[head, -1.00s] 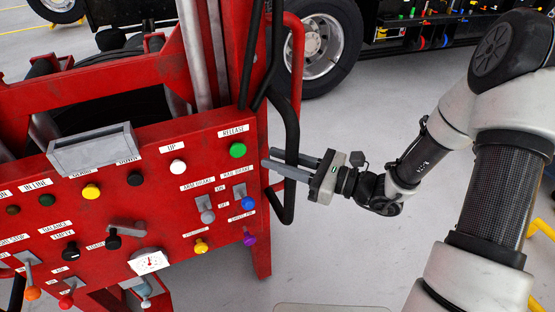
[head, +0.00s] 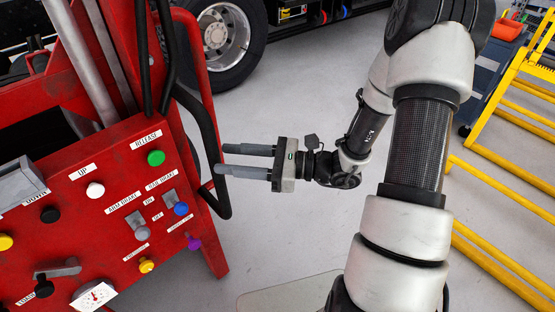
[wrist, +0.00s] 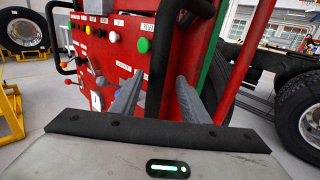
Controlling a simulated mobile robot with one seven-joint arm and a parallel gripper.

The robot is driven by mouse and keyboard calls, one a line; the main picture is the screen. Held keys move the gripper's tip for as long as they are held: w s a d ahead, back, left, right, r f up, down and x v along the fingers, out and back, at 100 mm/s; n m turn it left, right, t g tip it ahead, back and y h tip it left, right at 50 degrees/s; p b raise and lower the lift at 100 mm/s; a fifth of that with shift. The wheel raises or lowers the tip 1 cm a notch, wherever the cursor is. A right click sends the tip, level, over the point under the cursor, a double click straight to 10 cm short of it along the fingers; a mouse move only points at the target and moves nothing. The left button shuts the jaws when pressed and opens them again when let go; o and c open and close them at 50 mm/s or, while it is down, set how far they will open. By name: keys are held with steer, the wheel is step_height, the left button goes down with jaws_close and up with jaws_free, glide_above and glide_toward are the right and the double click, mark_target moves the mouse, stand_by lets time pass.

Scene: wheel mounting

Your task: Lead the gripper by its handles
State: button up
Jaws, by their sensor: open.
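The red wheel-gripper machine (head: 120,205) stands at left in the head view, with its button panel facing me. Its black tube handle (head: 207,125) runs down the panel's right edge. My gripper (head: 222,158) is open and empty, right of this handle, with its fingers pointing left at it. The fingertips are close to the handle; the lower one overlaps its edge in the picture, and I cannot tell whether they touch. In the wrist view the handle (wrist: 163,60) shows between my fingers (wrist: 160,76), beyond their tips. Another black handle (wrist: 54,38) is on the machine's far side.
A truck wheel (head: 222,35) and dark chassis are behind the machine. Yellow railings (head: 510,165) and a grey cart (head: 485,90) stand at the right.

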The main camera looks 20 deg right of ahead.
steer(key=v, duration=1.1)
steer(key=shift+t, duration=0.3)
